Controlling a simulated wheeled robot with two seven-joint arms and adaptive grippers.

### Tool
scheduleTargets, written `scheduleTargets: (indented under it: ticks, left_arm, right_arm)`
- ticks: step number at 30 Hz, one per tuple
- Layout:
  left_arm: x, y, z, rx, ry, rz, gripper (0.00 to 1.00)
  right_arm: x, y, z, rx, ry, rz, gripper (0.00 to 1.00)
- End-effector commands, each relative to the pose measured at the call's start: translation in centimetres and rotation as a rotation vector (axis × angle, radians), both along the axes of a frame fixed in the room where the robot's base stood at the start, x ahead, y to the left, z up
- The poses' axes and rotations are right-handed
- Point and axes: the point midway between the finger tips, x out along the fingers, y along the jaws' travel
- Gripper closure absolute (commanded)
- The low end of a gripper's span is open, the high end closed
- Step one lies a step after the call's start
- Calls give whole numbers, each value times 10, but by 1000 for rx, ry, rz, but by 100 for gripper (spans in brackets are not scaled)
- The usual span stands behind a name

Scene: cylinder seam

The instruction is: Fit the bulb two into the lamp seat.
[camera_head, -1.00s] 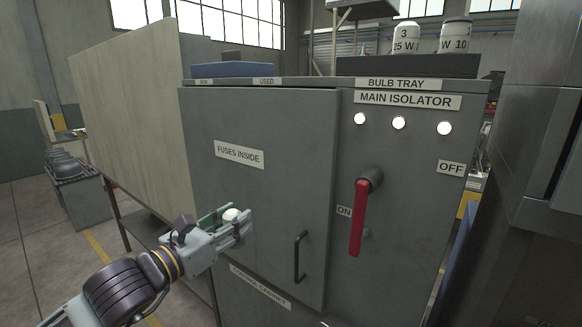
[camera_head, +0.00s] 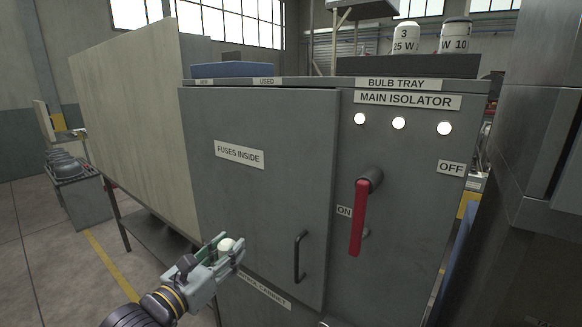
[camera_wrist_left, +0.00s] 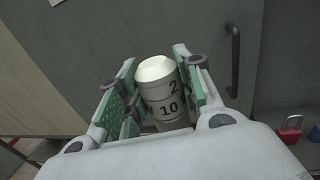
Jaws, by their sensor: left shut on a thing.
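My left gripper (camera_head: 226,251) is shut on bulb two (camera_head: 226,244), in front of the lower part of the grey cabinet door. In the left wrist view the bulb (camera_wrist_left: 158,88) stands between the green pads, white dome outward, with "2" and "10" on its body. Its lower end is hidden by the gripper. I cannot pick out the lamp seat for sure in either view. My right gripper is not in view.
The grey cabinet (camera_head: 262,190) has a black door handle (camera_head: 299,256) and a red isolator lever (camera_head: 358,218) pointing down at ON. Two other bulbs stand on the bulb tray (camera_head: 405,66) on top. A beige panel (camera_head: 135,120) stands at left.

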Motion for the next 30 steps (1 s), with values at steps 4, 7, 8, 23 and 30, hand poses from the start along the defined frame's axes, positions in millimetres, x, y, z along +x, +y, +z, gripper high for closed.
scheduleTargets:
  ticks: [4, 7, 8, 23, 30]
  left_arm:
    - [-1, 4, -12, -4, 4, 21, 89]
    - [-1, 6, -20, -5, 3, 33, 89]
    - [-1, 6, -23, -6, 4, 37, 89]
    - [-5, 22, -82, -4, 5, 130, 89]
    - [-9, 33, -128, -2, 8, 203, 89]
  right_arm:
    - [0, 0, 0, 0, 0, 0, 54]
    - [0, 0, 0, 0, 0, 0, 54]
    - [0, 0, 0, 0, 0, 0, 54]
    - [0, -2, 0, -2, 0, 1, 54]
    - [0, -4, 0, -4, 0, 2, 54]
